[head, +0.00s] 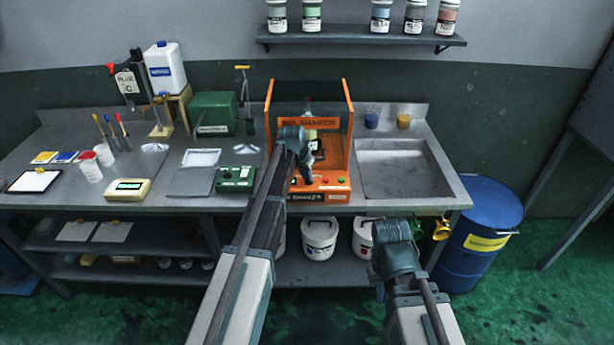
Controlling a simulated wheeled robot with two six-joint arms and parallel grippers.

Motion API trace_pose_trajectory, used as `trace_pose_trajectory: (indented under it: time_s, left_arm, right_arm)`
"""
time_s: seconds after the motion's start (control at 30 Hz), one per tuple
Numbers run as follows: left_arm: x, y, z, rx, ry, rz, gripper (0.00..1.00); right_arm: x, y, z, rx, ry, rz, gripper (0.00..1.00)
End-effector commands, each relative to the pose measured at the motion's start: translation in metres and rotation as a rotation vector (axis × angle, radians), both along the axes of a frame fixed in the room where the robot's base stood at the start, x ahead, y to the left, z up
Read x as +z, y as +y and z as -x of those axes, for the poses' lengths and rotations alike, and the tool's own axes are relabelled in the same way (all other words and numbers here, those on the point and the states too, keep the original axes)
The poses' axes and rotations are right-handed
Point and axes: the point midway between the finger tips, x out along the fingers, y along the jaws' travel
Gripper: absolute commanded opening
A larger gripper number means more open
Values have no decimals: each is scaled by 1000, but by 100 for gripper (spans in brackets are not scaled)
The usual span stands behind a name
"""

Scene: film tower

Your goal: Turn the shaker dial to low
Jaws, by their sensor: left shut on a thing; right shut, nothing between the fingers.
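The orange shaker (337,190) stands on the workbench, with clear panels above its front control panel. My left gripper (307,182) reaches down to the left part of that panel and is shut on the shaker dial. The dial is hidden behind the fingers, so its setting cannot be read. A red button and a green button show to the right of the fingers. My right gripper (378,268) is shut and empty, low in front of the bench and well away from the shaker.
A sink (405,170) lies right of the shaker, with blue and amber cups behind it. A green control box (235,179) and a flat grey plate stand to its left. White buckets (319,240) sit below the bench. A blue drum (483,228) stands at the right.

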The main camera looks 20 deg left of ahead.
Motion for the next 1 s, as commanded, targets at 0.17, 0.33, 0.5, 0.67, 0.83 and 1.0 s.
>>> trace_pose_trajectory:
  time_s: [0.17, 0.33, 0.5, 0.67, 0.83, 1.0]
  left_arm:
    - [0, -1, 1, 31, 1, -1, 0]
    - [0, -2, 1, 120, 1, -2, 0]
    - [0, -5, 1, 263, 0, -2, 0]
    - [0, -6, 0, 415, 0, -1, 0]
    - [0, -8, -1, 576, 1, -2, 0]
    - [0, -10, -2, 725, 1, -2, 0]
  right_arm:
    - [0, 0, 0, 0, 0, 0, 0]
    - [0, 0, 0, 0, 0, 0, 0]
    - [0, 0, 0, 0, 0, 0, 0]
    - [0, 0, 0, 0, 0, 0, 0]
    - [0, 0, 0, 0, 0, 0, 0]
    - [0, 0, 0, 0, 0, 0, 0]
